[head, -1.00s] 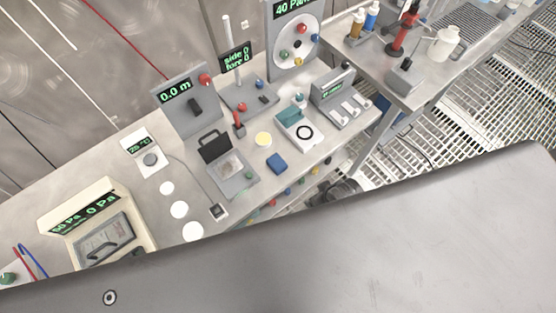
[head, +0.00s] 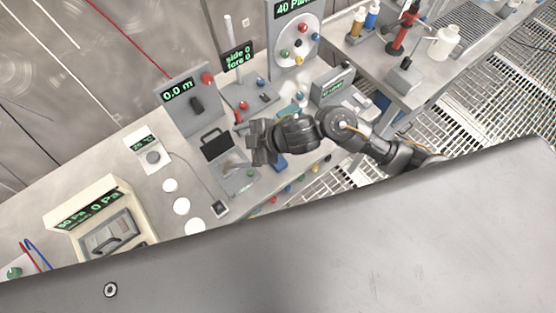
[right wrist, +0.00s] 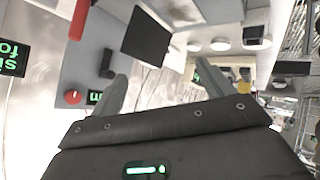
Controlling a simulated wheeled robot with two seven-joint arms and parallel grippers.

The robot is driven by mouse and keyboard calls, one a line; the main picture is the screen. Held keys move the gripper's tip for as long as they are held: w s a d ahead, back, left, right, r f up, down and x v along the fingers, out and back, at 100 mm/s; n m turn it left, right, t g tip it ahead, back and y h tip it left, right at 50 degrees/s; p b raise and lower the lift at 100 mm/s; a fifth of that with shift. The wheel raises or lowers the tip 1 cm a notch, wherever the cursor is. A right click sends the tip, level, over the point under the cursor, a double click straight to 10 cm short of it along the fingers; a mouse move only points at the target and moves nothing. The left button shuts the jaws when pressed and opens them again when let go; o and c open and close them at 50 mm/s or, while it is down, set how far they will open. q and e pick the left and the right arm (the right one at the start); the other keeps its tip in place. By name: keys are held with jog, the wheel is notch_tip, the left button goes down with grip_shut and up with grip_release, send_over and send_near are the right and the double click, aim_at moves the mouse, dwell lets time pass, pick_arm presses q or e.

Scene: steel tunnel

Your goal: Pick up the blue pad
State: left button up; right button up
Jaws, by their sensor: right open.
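The blue pad (head: 281,164) lies on the steel bench in the head view, partly hidden behind my right gripper and wrist. My right gripper (head: 254,143) reaches in from the right above the bench, its fingers pointing left. It is open and appears empty. In the right wrist view, the two fingers of my right gripper (right wrist: 163,80) stand apart, and I cannot make out the blue pad there. My left gripper is not in view.
A grey box with a raised dark lid (head: 217,146) stands just left of my right gripper. A panel reading 0.0 m (head: 187,100) and a dial panel (head: 293,45) stand behind. White discs (head: 181,206) lie at the front left. A second bench (head: 420,85) holds bottles.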

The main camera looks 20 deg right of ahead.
jog(key=d+f+n+g+h, duration=0.1)
jog(key=d+f+n+g, duration=0.1)
jog(key=d+n+g, duration=0.2)
jog(key=g+h, duration=0.3)
jog(key=h, duration=0.1)
send_over(280, 155)
jog(key=d, duration=0.2)
jog(key=shift+n, duration=0.3)
jog(key=f, duration=0.5)
jog(key=shift+s+a+f, duration=0.1)
jog(key=shift+s+a, duration=0.15)
jog(key=shift+s, duration=0.05)
jog(key=p+x, duration=0.1)
jog(key=x, duration=0.3)
jog(key=shift+w+a+p, duration=0.15)
jog(key=shift+a+p, duration=0.05)
jog(key=shift+p, duration=0.1)
jog(key=shift+a+f, duration=0.2)
jog(key=shift+f, duration=0.3)
jog(key=c, duration=1.1)
jog(key=shift+o, duration=0.2)
